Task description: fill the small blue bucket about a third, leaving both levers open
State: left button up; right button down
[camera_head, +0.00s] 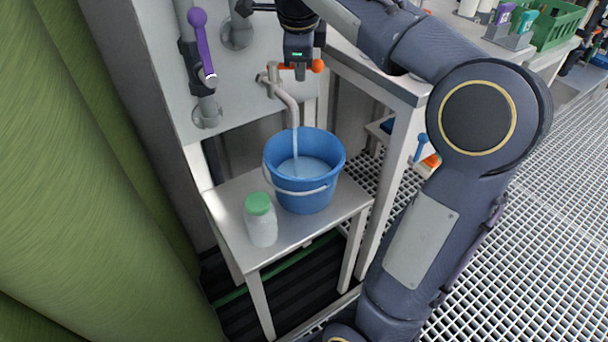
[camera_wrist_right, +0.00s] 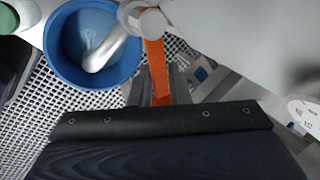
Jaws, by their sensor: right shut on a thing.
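The small blue bucket (camera_head: 304,190) stands upright on a small metal stand, and it also shows in the right wrist view (camera_wrist_right: 58,68). A stream of water (camera_head: 295,146) runs from the curved tap spout (camera_head: 288,97) into it. Pale water (camera_head: 308,168) shows inside, well below the rim. My right gripper (camera_head: 300,70) is shut on the orange tap lever (camera_head: 317,66) above the spout; the wrist view shows the lever (camera_wrist_right: 155,65) between its fingers (camera_wrist_right: 158,92). A purple lever (camera_head: 202,45) sits on the upright pipe. My left gripper is out of view.
A jar with a green lid (camera_head: 259,204) stands beside the bucket on the metal stand (camera_head: 232,200). A green curtain-like surface (camera_head: 80,170) fills the left. A taller bench (camera_head: 385,82) stands right of the tap. Grating floor (camera_head: 530,200) is open at the right.

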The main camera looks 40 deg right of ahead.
jog(key=shift+w+d+n+y+p, duration=0.3)
jog(key=shift+n+p, duration=0.25)
jog(key=shift+n, duration=0.35)
jog(key=n+p, duration=0.1)
jog(key=n, duration=0.1)
jog(key=w+n+y+p, duration=0.1)
jog(key=n, duration=0.1)
jog(key=w+d+n+t+y+p, duration=0.1)
jog(key=n, duration=0.1)
jog(key=shift+w+f+p, duration=0.1)
jog(key=shift+f+p, duration=0.1)
jog(key=shift+p, duration=0.2)
jog(key=c, duration=1.4)
grip_release()
jog(key=shift+w, duration=0.25)
jog(key=shift+r, duration=0.1)
